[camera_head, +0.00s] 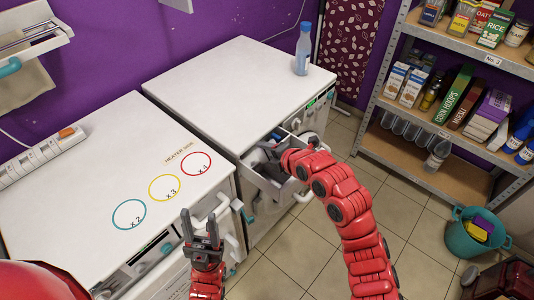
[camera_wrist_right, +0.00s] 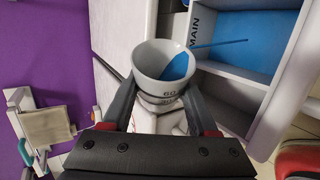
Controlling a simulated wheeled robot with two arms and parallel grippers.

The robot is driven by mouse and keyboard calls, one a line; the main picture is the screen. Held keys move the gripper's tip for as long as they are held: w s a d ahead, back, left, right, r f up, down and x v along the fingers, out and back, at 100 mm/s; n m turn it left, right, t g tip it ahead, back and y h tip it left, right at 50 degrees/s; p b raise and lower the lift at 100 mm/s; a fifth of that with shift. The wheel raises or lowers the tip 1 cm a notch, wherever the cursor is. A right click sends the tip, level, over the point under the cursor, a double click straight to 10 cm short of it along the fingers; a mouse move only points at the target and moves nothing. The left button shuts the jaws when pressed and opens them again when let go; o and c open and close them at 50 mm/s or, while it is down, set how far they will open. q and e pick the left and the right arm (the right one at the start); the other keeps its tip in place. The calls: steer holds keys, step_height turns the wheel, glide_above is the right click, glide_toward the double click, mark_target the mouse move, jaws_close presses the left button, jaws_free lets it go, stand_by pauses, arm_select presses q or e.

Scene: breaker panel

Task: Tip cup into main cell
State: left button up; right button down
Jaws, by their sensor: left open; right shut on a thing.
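My right gripper (camera_wrist_right: 160,92) is shut on a light grey cup (camera_wrist_right: 157,62) with a "60" mark, one finger on each side. The cup is tilted, and blue contents (camera_wrist_right: 178,68) lie against its rim on the drawer side. A thin blue streak (camera_wrist_right: 222,43) runs from the rim across the compartment marked MAIN (camera_wrist_right: 230,62). This compartment is in the open white drawer (camera_head: 268,186). In the head view the right gripper (camera_head: 272,150) is over the drawer and the cup is hard to make out. My left gripper (camera_head: 203,236) is open and empty, in front of the left cabinet.
A blue bottle (camera_head: 303,50) stands on the right white cabinet (camera_head: 225,78). The left cabinet top (camera_head: 85,165) has coloured rings and a power strip (camera_head: 40,157). A shelf (camera_head: 440,130) and teal bucket (camera_head: 480,232) stand right. More blue (camera_wrist_right: 245,6) shows in the drawer.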

steer(key=shift+b, duration=0.75)
stand_by(0.3)
steer(key=shift+b, duration=0.65)
steer(key=shift+w+d+f+m+y+b, duration=0.15)
steer(key=shift+m+y+b, duration=0.15)
steer(key=shift+b, duration=0.4)
stand_by(0.4)
